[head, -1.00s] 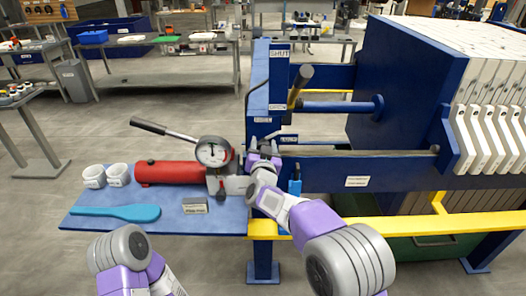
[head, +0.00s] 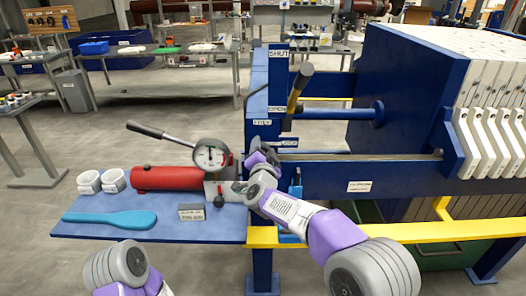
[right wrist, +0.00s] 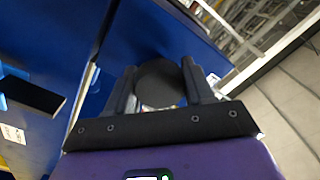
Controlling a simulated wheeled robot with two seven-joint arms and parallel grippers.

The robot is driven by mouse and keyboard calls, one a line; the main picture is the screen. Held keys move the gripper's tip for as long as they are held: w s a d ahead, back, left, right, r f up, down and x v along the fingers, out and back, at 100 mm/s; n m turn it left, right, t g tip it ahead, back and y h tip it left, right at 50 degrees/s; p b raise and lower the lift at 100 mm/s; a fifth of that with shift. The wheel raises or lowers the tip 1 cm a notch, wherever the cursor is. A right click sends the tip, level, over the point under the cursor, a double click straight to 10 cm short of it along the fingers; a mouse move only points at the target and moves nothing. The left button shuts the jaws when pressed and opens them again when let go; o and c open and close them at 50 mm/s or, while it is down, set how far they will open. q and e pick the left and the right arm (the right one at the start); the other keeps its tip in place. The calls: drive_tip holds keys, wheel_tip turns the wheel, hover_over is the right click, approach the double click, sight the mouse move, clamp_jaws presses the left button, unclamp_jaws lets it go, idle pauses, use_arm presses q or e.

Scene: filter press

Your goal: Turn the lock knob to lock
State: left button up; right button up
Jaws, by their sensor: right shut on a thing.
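The lock knob (right wrist: 160,82) is a round dark disc between the two dark fingers of my right gripper (right wrist: 158,92) in the right wrist view. The fingers stand one on each side of it, closed on it. In the head view my right gripper (head: 262,152) is at the blue post, just right of the gauge, and the knob is hidden behind it. The blue post (head: 260,85) carries labels, among them SHUT and OPEN. Only a link of my left arm shows at the bottom left; its gripper is out of view.
Close left of my right gripper are a pressure gauge (head: 210,157), a pump lever (head: 160,135) and a red cylinder (head: 166,178). A yellow rail (head: 400,236) runs low at right.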

idle(0.3)
drive_tip(key=o, duration=1)
drive_tip(key=s, duration=0.7)
drive_tip(key=shift+s+p, duration=0.3)
drive_tip(key=shift+p, duration=0.05)
